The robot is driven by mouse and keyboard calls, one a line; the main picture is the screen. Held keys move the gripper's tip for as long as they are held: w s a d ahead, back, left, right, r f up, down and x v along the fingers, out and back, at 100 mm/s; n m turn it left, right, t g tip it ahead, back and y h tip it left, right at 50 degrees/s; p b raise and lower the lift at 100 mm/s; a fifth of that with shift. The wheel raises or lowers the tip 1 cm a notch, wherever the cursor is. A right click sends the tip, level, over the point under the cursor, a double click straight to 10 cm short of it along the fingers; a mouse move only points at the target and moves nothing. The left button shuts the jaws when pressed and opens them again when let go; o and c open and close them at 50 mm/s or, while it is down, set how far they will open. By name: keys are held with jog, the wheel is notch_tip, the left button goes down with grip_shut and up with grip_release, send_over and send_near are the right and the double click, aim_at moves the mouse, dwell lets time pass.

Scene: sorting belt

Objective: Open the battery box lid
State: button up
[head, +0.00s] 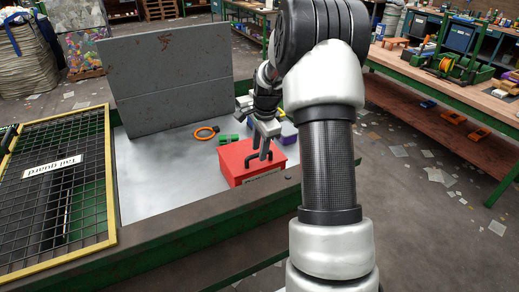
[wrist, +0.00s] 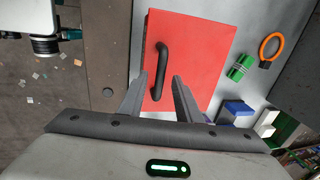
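The red battery box (head: 237,166) stands near the front edge of the grey metal surface in the head view. Its red lid (wrist: 205,45) looks closed, with a black bar handle (wrist: 160,70) on top. My gripper (wrist: 162,82) is open above the lid in the wrist view, its two fingers apart on either side of the handle's near end. I cannot tell whether the fingers touch the handle. In the head view my gripper (head: 266,148) is just over the box, and my arm hides part of the area to the right.
An orange ring (head: 206,133) and a green item (head: 228,139) lie behind the box. Blue, white and purple items (head: 288,133) sit at its back right. A grey upright panel (head: 170,80) stands at the back. A yellow-framed mesh guard (head: 55,185) is at left.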

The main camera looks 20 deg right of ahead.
jog(key=shift+w+f, duration=0.1)
jog(key=shift+f, duration=0.25)
grip_shut()
jog(key=shift+r, duration=0.1)
